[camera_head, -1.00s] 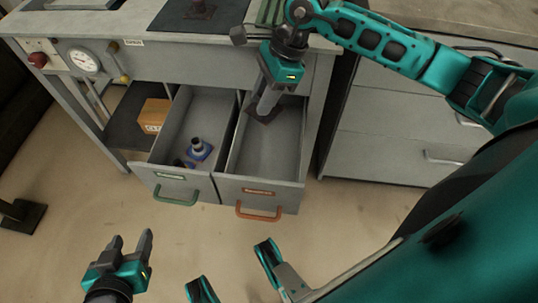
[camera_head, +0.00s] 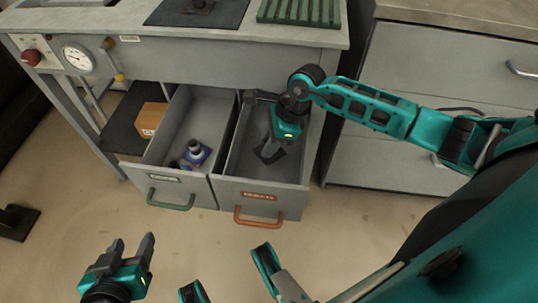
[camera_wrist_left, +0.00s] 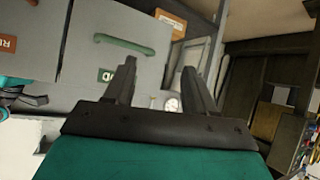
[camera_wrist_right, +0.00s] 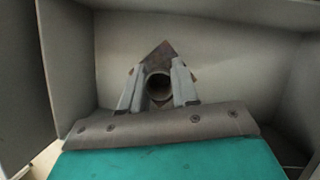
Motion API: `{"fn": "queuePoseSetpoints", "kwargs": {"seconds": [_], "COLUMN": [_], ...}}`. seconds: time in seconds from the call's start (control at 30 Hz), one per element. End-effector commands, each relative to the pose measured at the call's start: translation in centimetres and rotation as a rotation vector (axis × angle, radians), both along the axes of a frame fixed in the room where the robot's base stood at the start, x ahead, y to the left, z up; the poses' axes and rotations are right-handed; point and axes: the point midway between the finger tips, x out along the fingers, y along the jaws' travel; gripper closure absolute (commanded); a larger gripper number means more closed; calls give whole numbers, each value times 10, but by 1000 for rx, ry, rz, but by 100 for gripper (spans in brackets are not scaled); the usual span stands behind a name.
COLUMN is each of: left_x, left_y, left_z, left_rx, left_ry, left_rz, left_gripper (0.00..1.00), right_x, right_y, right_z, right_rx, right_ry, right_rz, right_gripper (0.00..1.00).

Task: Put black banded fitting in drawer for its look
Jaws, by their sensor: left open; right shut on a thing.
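My right gripper (camera_head: 271,146) is inside the right drawer (camera_head: 259,184), the one with the orange handle. It is shut on a dark fitting with a diamond-shaped base plate (camera_wrist_right: 164,50) and a round tube (camera_wrist_right: 158,87) between the fingers. The base is close to the drawer floor; I cannot tell whether it touches. No band on it can be made out. The left drawer (camera_head: 178,182) has a green handle and holds a fitting with a blue base (camera_head: 197,156) and a dark collar. My left gripper (camera_head: 132,250) is open and empty, in front of the drawers.
Both drawers stand open under the grey bench. On the bench top are a black mat (camera_head: 172,12) with a dark fitting (camera_head: 201,5) and a green ribbed rack (camera_head: 299,12). An orange-brown box (camera_head: 150,118) sits on the shelf at left. A grey cabinet (camera_head: 420,90) stands at right.

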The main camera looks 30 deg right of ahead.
Motion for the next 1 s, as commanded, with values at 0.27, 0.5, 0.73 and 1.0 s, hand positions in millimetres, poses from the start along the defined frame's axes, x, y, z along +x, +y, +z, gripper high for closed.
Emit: {"fn": "queuePoseSetpoints", "kwargs": {"seconds": [0.27,0.5,0.73,1.0], "left_x": [2,4,5,5], "left_y": [-1,-1,-2,-2], "left_z": [-6,-5,-3,-4], "left_rx": [-2,-2,-3,-3], "left_ry": [-7,-6,-10,-11], "left_rz": [-3,-7,-7,-7], "left_gripper": [45,45,45,45], "right_x": [0,1,0,0], "right_y": [1,0,0,0], "right_z": [-31,-45,-47,-47], "right_rx": [1,1,1,0], "right_ry": [2,-3,-1,0], "right_rz": [-1,0,1,1], "right_gripper": [100,100,100,45]}}
